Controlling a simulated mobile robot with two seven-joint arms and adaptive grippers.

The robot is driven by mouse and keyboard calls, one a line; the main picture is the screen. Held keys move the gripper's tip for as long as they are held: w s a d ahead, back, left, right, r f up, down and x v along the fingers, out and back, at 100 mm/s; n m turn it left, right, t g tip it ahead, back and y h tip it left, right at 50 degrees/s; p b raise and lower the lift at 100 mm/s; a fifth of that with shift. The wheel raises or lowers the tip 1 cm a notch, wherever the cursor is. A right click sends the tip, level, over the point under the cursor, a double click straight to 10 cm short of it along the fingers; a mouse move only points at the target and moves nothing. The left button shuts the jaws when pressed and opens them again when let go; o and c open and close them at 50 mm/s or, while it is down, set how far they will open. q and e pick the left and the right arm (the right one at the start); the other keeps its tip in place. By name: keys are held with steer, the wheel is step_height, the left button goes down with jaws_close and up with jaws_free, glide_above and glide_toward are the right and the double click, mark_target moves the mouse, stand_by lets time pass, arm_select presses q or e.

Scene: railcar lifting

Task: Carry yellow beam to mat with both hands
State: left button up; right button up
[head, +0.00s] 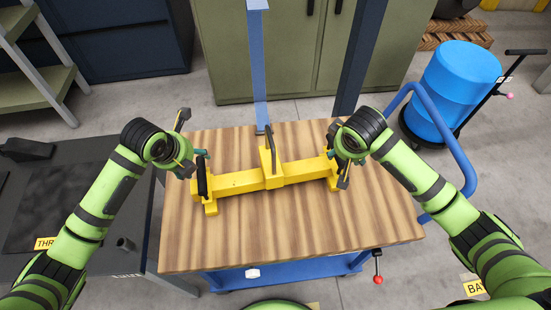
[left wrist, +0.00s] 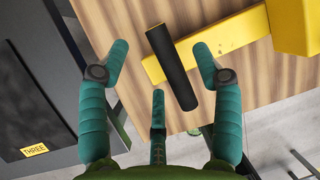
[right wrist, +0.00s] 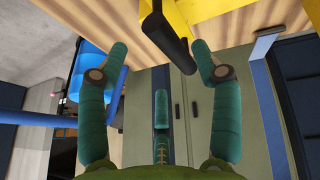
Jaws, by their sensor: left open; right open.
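The yellow beam (head: 240,182) lies on the wooden table (head: 385,215), with a raised middle post and a black handle at each end. My left gripper (head: 192,162) is open beside the left end. In the left wrist view the left black handle (left wrist: 172,67) shows between its spread fingers, not gripped. My right gripper (head: 338,166) is open at the right end. In the right wrist view the right black handle (right wrist: 166,40) shows between and beyond its fingers. In the head view that gripper partly hides the right end. A dark mat (head: 48,208) lies on the grey bench at left.
The grey bench (head: 100,262) with a yellow "THREE" label (left wrist: 35,150) stands close to the table's left side. A blue drum (head: 455,85) and a blue curved rail (head: 450,140) are at right. Green cabinets (head: 225,50) stand behind. The table's front is clear.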

mark_target(198, 164)
steer(key=shift+s+a+r, duration=0.15)
steer(key=shift+s+r, duration=0.1)
steer(key=shift+s, duration=0.2)
steer(key=shift+s+a+r, duration=0.1)
steer(key=shift+s+r, duration=0.1)
steer(key=shift+s, duration=0.2)
arm_select(q)
steer(key=shift+s+x, duration=0.2)
steer(key=shift+x, duration=1.4)
steer(key=shift+s+x, duration=0.2)
steer(key=shift+x, duration=1.35)
arm_select(e)
steer(key=shift+w+x, duration=0.1)
steer(key=shift+x, duration=1.85)
steer(key=shift+w+x, duration=0.15)
steer(key=shift+x, duration=1.8)
arm_select(q)
steer(key=shift+a+f, duration=0.1)
steer(key=shift+f, duration=0.05)
arm_select(e)
steer(key=shift+r, duration=0.15)
arm_select(q)
steer(key=shift+c, duration=0.4)
arm_select(e)
steer(key=shift+c, duration=0.4)
